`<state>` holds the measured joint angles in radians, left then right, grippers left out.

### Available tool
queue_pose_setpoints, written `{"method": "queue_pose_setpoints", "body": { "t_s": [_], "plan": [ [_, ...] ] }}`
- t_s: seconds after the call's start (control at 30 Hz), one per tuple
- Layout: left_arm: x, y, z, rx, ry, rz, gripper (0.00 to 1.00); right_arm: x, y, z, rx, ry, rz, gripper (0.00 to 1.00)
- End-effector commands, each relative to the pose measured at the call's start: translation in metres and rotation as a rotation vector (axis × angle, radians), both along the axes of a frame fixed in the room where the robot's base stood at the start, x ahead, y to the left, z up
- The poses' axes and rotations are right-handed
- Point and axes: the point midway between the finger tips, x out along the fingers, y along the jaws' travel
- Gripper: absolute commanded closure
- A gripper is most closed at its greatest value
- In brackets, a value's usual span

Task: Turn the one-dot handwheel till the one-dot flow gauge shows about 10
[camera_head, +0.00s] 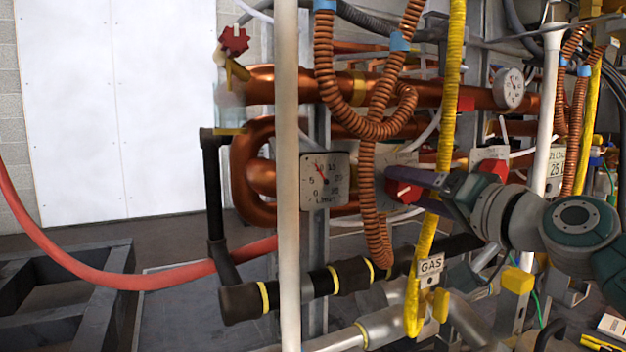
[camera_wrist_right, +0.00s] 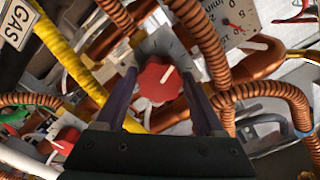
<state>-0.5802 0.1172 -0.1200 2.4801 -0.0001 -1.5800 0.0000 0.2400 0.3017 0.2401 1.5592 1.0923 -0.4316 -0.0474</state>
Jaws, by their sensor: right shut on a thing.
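A red handwheel (camera_head: 402,190) with a white pointer line sits on a pale valve plate. It shows large in the right wrist view (camera_wrist_right: 158,82), between the purple fingers. My right gripper (camera_head: 408,183) reaches in from the right and is shut on this handwheel; its fingers hide part of it in the head view. A square flow gauge (camera_head: 325,183) hangs to its left, with a short red needle pointing up and slightly left, near the 10. Part of this gauge (camera_wrist_right: 236,22) shows in the right wrist view. I cannot make out dot marks. My left gripper is out of view.
A second red handwheel (camera_head: 494,169) and gauge plate (camera_head: 556,170) stand to the right. Coiled copper tubes (camera_head: 375,205) hang before the valve area. A yellow gas pipe (camera_head: 428,235) and white upright pipe (camera_head: 287,200) stand close in front. A round gauge (camera_head: 508,88) is above.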

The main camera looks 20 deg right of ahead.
Motion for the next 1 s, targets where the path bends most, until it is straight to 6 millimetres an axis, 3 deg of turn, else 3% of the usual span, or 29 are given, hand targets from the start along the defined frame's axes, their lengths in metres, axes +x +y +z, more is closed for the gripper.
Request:
{"method": "queue_pose_setpoints", "body": {
  "t_s": [0.77, 0.8, 0.9, 1.0],
  "plan": [
    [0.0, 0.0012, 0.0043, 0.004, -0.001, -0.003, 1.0, 0.0, 0.0003, -0.0003, 0.1, 0.009, 0.0, 0.85],
    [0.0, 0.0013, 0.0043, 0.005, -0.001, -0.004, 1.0, 0.0, 0.0003, -0.0003, 0.1, 0.009, 0.0, 0.26],
    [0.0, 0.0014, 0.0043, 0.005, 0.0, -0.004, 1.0, 0.0, 0.0003, -0.0002, 0.1, 0.009, 0.001, 0.17],
    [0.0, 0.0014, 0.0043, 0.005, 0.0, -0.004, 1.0, 0.0, 0.0003, -0.0001, 0.099, 0.008, 0.001, 0.17]
  ]
}}
